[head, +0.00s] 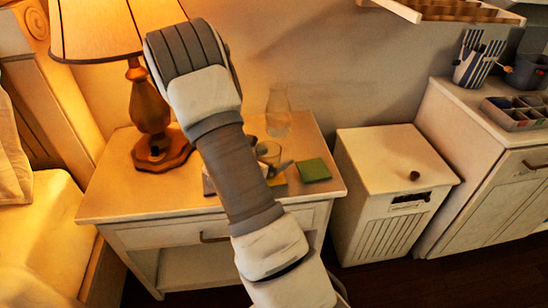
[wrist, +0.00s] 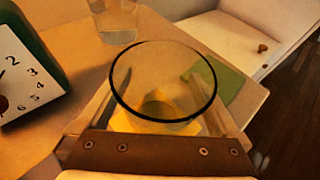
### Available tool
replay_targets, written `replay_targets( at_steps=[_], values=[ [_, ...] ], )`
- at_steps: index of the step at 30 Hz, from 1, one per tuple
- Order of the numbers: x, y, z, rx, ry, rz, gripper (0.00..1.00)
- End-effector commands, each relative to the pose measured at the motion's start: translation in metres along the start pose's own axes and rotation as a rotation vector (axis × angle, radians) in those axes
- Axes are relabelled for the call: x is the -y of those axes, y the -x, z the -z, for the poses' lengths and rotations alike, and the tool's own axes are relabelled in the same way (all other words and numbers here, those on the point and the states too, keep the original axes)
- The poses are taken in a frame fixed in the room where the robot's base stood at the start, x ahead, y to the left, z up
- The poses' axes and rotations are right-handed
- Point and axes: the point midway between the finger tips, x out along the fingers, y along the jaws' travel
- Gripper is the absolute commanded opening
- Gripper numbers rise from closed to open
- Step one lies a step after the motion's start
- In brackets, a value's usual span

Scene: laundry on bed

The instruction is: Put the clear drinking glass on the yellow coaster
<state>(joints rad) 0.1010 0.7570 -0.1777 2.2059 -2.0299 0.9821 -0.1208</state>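The clear drinking glass (wrist: 163,85) is upright and large in the middle of the wrist view. It shows beside my arm in the head view (head: 268,153). The yellow coaster (wrist: 124,124) shows through and below the glass, and a bit of it shows in the head view (head: 278,181). Whether the glass touches the coaster cannot be told. My gripper (head: 275,168) is at the glass, low over the nightstand, partly hidden by my arm. Its fingers appear to be on either side of the glass; whether they press on it is unclear.
A green coaster (head: 313,170) lies to the right on the nightstand (head: 110,203). A clear carafe (head: 278,112) stands behind the glass. A clock (wrist: 22,75) is close on the left in the wrist view. A lamp (head: 150,105) stands at the left, and a white hamper (head: 380,160) at the right.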

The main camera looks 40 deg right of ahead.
Motion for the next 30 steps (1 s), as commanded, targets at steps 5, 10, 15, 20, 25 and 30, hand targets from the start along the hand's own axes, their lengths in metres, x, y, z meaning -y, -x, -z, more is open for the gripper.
replay_targets(
  at_steps=[5, 10, 15, 20, 25, 30],
  values=[
    [0.000, 0.002, -0.004, 0.000, 0.000, 0.000, 1.00],
    [-0.002, 0.030, -0.005, -0.002, 0.001, -0.005, 1.00],
    [-0.001, 0.068, -0.005, -0.001, 0.002, -0.006, 1.00],
    [-0.001, 0.099, -0.005, 0.000, 0.001, -0.004, 1.00],
    [-0.001, 0.117, -0.004, -0.001, 0.000, -0.002, 1.00],
    [0.006, 0.128, -0.016, -0.008, -0.074, 0.034, 1.00]
  ],
)
